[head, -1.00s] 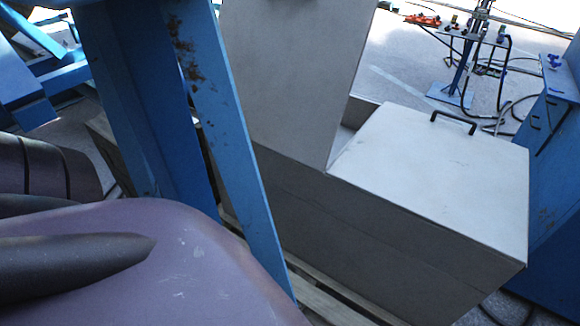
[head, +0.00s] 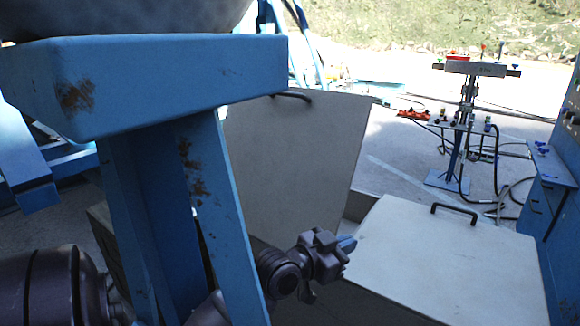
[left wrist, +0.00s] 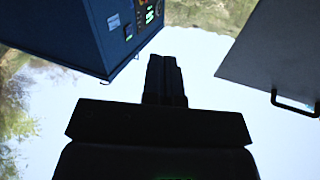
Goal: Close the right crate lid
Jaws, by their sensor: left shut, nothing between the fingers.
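The grey crate has two lids with black handles. In the head view, the right lid (head: 440,262) lies flat over the crate's right part, its handle (head: 455,208) on top. The left lid (head: 295,165) stands raised and tilted, handle at its upper edge. My left gripper (head: 346,243) is shut and empty, in front of the raised lid's lower right corner and by the flat lid's left edge. I cannot tell whether it touches either. In the left wrist view, the shut fingers (left wrist: 165,72) point away, and a grey lid with a handle (left wrist: 295,104) is at upper right.
A rusty blue steel post and beam (head: 150,85) stand close at left, hiding part of the crate and my arm. A blue control cabinet (head: 560,200) stands at the right edge. A hose stand (head: 465,120) is behind, with cables on the ground.

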